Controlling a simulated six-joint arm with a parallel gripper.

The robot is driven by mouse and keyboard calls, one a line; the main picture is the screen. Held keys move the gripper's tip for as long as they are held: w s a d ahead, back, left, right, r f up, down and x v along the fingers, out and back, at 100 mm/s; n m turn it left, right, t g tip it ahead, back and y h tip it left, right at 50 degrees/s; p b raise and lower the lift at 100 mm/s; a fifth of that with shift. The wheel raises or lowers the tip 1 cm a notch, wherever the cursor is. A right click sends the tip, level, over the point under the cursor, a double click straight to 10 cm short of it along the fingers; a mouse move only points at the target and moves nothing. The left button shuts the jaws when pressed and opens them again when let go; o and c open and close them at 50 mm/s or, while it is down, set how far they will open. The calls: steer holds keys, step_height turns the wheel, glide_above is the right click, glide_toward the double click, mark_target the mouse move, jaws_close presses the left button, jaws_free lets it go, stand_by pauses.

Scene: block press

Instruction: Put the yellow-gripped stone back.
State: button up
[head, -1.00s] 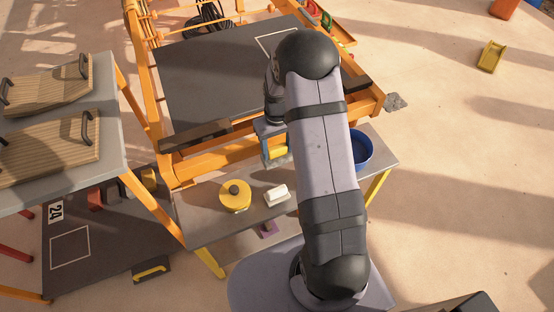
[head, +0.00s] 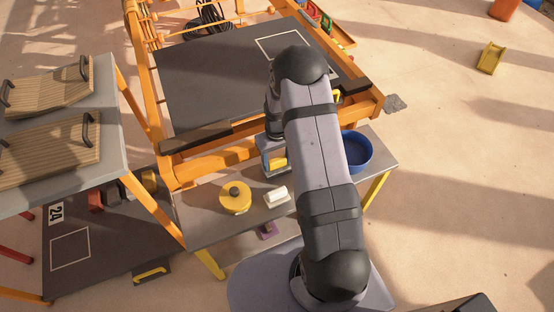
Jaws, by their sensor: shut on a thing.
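My gripper (head: 274,157) is at the near side of the press, over the back edge of the grey side table (head: 215,231). It is shut on the yellow-gripped stone, whose yellow grip (head: 280,163) shows between the jaws. The stone's grey body is mostly hidden by my gripper and arm. I cannot tell whether it touches the table top. The dark press bed (head: 205,85) lies behind, with a white outlined square (head: 282,44) at its far right.
On the side table are a yellow round tin with a dark knob (head: 235,198), a white block (head: 277,196) and a blue bowl (head: 357,153). The orange press frame (head: 215,160) borders the table. A rack with wooden boards (head: 50,148) stands left.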

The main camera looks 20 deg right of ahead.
mark_target(277, 159)
steer(key=shift+f, duration=0.1)
steer(key=o, duration=1.1)
step_height(277, 159, up, 12)
steer(key=s+a+r, duration=0.3)
steer(key=s+a, duration=0.1)
steer(key=s, duration=0.6)
steer(key=s+a+r, duration=0.4)
steer(key=s+a, duration=0.1)
steer(key=s, duration=0.5)
steer(key=shift+s+r+b, duration=0.15)
steer(key=shift+b, duration=0.2)
